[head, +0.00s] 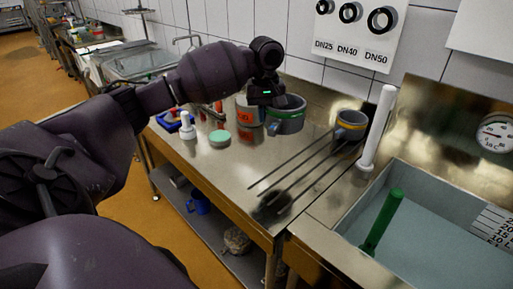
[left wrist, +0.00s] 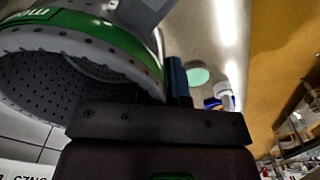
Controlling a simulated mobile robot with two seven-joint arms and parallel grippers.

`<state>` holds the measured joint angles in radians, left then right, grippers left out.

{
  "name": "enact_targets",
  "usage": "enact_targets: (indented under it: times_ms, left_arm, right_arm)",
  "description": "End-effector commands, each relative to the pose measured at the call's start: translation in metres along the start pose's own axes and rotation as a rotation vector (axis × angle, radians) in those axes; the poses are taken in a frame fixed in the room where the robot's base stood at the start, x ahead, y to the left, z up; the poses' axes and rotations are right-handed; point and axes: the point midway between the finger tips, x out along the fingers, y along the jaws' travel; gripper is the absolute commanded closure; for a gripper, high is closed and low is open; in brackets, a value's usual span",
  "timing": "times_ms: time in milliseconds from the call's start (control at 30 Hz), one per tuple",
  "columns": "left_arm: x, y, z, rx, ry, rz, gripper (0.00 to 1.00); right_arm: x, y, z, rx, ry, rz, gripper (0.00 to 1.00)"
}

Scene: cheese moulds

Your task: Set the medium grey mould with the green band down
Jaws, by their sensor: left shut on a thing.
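The grey mould with the green band (head: 287,124) is at my left gripper (head: 268,103) in the head view, over the steel counter. The gripper is shut on it, near its rim; the fingertips are mostly hidden. In the left wrist view the mould (left wrist: 85,42) fills the upper left, with its green band and small holes in its wall. It looks tilted there. In the head view a small blue-grey tab shows at its lower front. I cannot tell whether its base touches the counter. My right gripper is not in view.
A mould with a yellow band (head: 350,127) stands by dark rods (head: 296,163) on the steel counter (head: 225,175). A white upright tube (head: 377,130) and a basin with a green-handled tool (head: 382,222) are right.

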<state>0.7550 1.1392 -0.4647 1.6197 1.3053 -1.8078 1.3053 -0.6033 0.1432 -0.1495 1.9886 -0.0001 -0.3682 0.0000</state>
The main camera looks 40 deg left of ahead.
Motion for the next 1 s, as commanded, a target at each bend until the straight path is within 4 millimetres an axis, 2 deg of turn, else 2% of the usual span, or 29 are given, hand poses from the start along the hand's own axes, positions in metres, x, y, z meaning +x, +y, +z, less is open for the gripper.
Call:
enact_targets:
  times_ms: [33, 300, 433, 667, 1000]
  left_arm:
    - [0.015, -0.001, 0.0, 0.0, -0.003, -0.003, 1.0]
    - [0.07, 0.0, 0.0, 0.001, -0.001, -0.001, 1.0]
    - [0.086, 0.0, 0.0, 0.001, -0.001, 0.0, 1.0]
    - [0.096, 0.0, 0.0, 0.002, 0.001, 0.0, 1.0]
    - [0.145, 0.0, 0.0, 0.001, -0.001, -0.002, 1.0]
  right_arm:
    - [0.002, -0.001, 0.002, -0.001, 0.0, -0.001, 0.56]
    - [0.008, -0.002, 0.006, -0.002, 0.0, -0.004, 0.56]
    - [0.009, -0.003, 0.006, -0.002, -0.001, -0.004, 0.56]
    - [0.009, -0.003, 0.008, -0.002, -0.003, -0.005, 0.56]
    - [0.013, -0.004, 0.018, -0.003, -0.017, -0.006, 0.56]
